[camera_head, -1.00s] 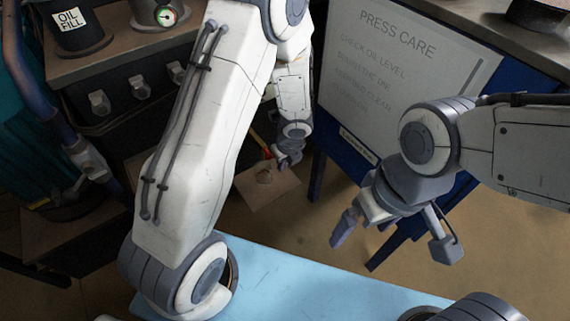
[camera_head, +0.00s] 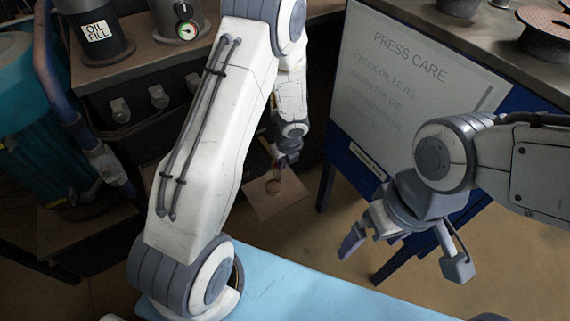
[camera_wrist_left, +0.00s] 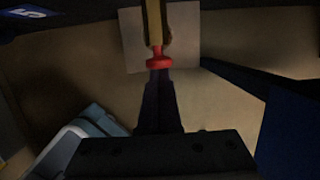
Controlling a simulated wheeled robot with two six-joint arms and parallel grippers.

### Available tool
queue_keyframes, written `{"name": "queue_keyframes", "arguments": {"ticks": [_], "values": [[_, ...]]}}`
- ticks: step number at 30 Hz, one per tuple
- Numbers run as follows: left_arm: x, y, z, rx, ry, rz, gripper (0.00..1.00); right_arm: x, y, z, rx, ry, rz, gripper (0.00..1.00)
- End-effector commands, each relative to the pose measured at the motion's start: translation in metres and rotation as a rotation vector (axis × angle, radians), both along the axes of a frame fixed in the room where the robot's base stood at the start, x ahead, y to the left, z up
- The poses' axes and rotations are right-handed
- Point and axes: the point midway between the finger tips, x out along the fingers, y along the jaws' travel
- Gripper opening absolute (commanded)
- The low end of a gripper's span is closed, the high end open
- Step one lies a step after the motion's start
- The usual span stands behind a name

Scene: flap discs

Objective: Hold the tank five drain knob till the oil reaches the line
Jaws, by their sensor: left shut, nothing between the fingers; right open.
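In the left wrist view a red knob (camera_wrist_left: 159,62) sits at the lower end of an upright yellowish tube (camera_wrist_left: 154,22). A blue label with a 5 (camera_wrist_left: 28,12) is at the upper left. My left gripper (camera_wrist_left: 158,76) is shut with nothing between its fingers, its tips right at the knob's underside; I cannot tell whether they touch. In the head view my left gripper (camera_head: 287,160) is low in front of the dark tank bench. My right gripper (camera_head: 405,254) is open and empty, over the floor. The oil level and its line cannot be made out.
A pale square sheet (camera_head: 290,205) lies below my left gripper, with a small round brownish thing (camera_head: 273,187) on it. A "PRESS CARE" board (camera_head: 400,75) on a blue frame stands between my arms. An "OIL FILL" canister (camera_head: 97,32) and a gauge (camera_head: 182,11) are at the upper left.

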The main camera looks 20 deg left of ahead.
Motion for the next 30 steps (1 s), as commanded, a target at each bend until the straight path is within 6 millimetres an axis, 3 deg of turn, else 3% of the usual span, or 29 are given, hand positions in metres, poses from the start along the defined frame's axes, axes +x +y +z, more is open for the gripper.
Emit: {"name": "queue_keyframes", "arguments": {"ticks": [17,22,26,30], "values": [[0.006,0.009,0.002,0.011,-0.009,0.006,0.00,0.000,0.000,0.002,0.000,0.000,0.000,1.00],[0.000,-0.005,0.001,0.009,-0.009,-0.001,0.00,0.000,0.000,-0.005,0.000,0.000,0.000,1.00],[-0.012,-0.028,-0.001,0.003,-0.006,-0.010,0.00,0.000,0.000,-0.013,0.000,0.000,0.000,1.00],[-0.018,-0.036,0.040,0.001,-0.006,-0.005,0.00,0.000,0.000,0.020,0.001,-0.001,0.000,1.00]]}}
